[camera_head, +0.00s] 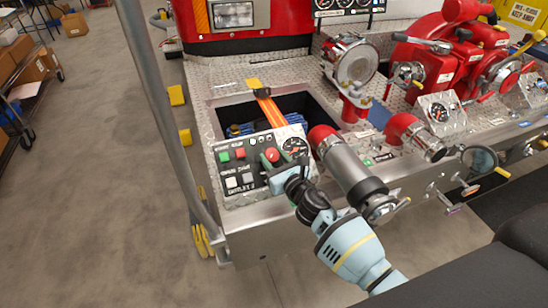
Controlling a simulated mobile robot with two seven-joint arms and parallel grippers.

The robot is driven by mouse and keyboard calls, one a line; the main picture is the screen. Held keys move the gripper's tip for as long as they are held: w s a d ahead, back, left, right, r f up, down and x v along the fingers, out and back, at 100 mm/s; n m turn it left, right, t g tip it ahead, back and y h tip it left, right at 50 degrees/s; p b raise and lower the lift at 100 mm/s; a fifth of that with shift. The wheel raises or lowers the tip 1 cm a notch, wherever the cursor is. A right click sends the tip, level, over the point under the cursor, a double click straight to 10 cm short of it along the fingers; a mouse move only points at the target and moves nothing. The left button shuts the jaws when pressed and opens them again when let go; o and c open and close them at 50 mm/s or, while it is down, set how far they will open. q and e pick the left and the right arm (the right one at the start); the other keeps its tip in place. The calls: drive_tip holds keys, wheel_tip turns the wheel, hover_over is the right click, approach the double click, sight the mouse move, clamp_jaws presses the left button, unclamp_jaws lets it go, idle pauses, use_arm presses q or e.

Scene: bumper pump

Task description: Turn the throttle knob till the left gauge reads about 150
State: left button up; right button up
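A control panel (228,171) sits at the truck bumper's left corner. It carries a red round knob (272,155), which I take for the throttle knob, and a dark-faced gauge (294,146) just right of it. The gauge's reading is too small to make out. My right gripper (273,166) is at the knob, its fingers at the knob's near side. I cannot tell whether they touch or grip it. My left gripper is not in view.
A silver pipe with a red collar (345,166) stands close right of my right gripper. Another gauge (438,112) is farther right, and a gauge cluster (345,5) is at the top. A recessed opening (285,106) lies behind the panel.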

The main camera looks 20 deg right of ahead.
drive_tip(key=shift+c, duration=0.6)
drive_tip(key=shift+f+m+h+b, duration=0.25)
drive_tip(key=shift+m+h+b, duration=0.3)
drive_tip(key=shift+m+h, duration=0.4)
drive_tip(key=m+h+b, duration=0.1)
drive_tip(key=m+h, duration=0.2)
drive_tip(key=shift+a, duration=0.2)
drive_tip(key=m+h+b, duration=0.1)
drive_tip(key=m+h, duration=0.1)
drive_tip(key=m, duration=0.1)
drive_tip(key=m+g+h+b, duration=0.1)
drive_tip(key=m+h, duration=0.2)
drive_tip(key=shift+a+r+g, duration=0.15)
drive_tip(key=shift+g, duration=0.15)
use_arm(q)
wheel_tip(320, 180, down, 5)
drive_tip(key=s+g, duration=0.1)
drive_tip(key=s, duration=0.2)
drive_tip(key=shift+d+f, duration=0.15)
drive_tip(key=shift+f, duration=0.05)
use_arm(e)
drive_tip(key=shift+m+g+h, duration=0.3)
drive_tip(key=shift+m+h, duration=0.35)
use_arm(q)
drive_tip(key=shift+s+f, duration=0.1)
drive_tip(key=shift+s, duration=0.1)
use_arm(e)
drive_tip(key=o, duration=1)
drive_tip(key=shift+r, duration=0.1)
drive_tip(key=shift+c, duration=0.2)
